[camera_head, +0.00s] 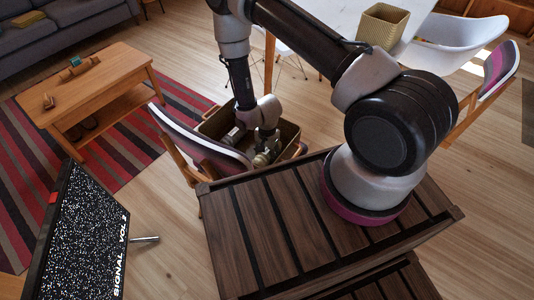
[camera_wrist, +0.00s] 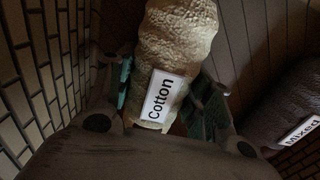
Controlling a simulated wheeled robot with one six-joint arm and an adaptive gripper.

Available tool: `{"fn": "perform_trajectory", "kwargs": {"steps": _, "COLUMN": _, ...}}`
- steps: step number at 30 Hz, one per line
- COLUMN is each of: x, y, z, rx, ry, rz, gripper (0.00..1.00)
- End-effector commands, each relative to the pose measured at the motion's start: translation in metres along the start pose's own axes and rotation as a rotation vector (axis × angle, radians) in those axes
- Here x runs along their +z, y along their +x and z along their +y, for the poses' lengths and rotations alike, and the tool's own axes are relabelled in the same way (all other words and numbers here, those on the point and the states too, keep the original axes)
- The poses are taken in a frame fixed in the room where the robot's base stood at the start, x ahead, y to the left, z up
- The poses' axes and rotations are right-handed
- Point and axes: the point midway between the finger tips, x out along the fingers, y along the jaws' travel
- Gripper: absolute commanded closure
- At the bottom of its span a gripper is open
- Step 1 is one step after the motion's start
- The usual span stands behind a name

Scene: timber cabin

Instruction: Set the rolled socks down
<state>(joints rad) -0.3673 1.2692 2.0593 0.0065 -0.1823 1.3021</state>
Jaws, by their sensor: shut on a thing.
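The rolled socks (camera_wrist: 178,38) are a pale, bumpy roll with a white label reading "Cotton" in the wrist view. My gripper (camera_wrist: 163,92) is shut on them, with a green-padded finger on each side of the roll. In the head view my gripper (camera_head: 267,141) points down into a brown open bin (camera_head: 289,131) beside a chair. The socks' far end runs out of the top of the wrist view. I cannot tell whether they touch the bin's floor.
A darker roll labelled "Mixed" (camera_wrist: 290,108) lies to the right in the wrist view. Brick-patterned bin walls (camera_wrist: 38,70) stand close on the left. A chair (camera_head: 200,143) stands against the bin's left side. A dark slatted surface (camera_head: 270,235) lies in front.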

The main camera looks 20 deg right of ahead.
Motion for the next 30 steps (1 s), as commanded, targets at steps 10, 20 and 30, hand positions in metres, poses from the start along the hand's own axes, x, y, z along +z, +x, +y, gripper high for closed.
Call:
{"fn": "perform_trajectory", "kwargs": {"steps": 10, "x": 0.000, "y": 0.002, "z": -0.001, "rx": -0.001, "ry": 0.000, "rz": 0.000, "gripper": 0.45}}
{"fn": "perform_trajectory", "kwargs": {"steps": 20, "x": 0.000, "y": 0.002, "z": 0.000, "rx": -0.001, "ry": 0.000, "rz": 0.000, "gripper": 0.28}}
{"fn": "perform_trajectory", "kwargs": {"steps": 30, "x": -0.001, "y": -0.031, "z": -0.002, "rx": -0.005, "ry": 0.000, "rz": 0.001, "gripper": 0.28}}
